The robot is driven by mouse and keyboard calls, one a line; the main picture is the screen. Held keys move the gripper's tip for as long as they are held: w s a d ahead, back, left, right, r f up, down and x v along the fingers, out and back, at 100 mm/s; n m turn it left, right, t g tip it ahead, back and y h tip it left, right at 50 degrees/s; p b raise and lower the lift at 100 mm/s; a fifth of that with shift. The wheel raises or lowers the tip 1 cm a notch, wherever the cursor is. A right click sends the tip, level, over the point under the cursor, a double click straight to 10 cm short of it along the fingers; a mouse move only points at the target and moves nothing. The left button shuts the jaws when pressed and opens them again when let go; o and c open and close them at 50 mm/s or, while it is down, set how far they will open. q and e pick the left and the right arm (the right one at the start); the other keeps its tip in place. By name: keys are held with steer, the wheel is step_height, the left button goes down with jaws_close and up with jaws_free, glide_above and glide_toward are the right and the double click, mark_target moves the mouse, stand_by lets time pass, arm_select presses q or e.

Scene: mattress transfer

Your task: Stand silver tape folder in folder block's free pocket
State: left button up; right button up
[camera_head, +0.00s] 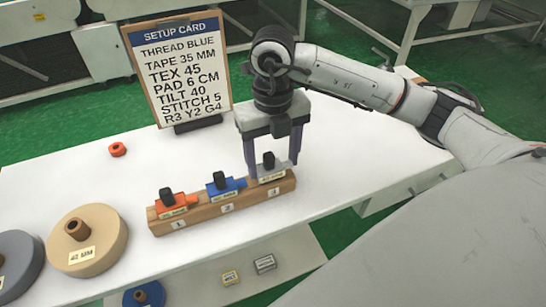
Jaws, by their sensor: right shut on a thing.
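The silver tape folder (269,162) is at the pocket marked 3 of the wooden folder block (188,221), at its right end. It looks upright; I cannot tell whether its base is fully seated. My right gripper (272,167) comes down from above, with one purple finger on each side of the silver folder, shut on it. An orange folder (175,202) stands in pocket 1 and a blue folder (223,186) in pocket 2. My left gripper is not in view.
A setup card (180,70) stands behind the block on the white table (90,180). A small orange ring (117,149) lies left of it. A tan roll marked 42 MM (105,240) and a grey roll (20,262) are at the left. A lower shelf (200,292) holds small boxes.

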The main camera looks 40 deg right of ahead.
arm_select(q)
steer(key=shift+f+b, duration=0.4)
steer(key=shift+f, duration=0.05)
arm_select(e)
steer(key=shift+f, duration=0.55)
steer(key=o, duration=1.4)
steer(key=shift+c, duration=0.2)
steer(key=shift+r, duration=0.1)
arm_select(q)
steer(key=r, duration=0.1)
steer(key=p, duration=0.1)
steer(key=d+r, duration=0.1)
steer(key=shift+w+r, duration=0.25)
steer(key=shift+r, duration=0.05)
arm_select(e)
step_height(320, 180, up, 10)
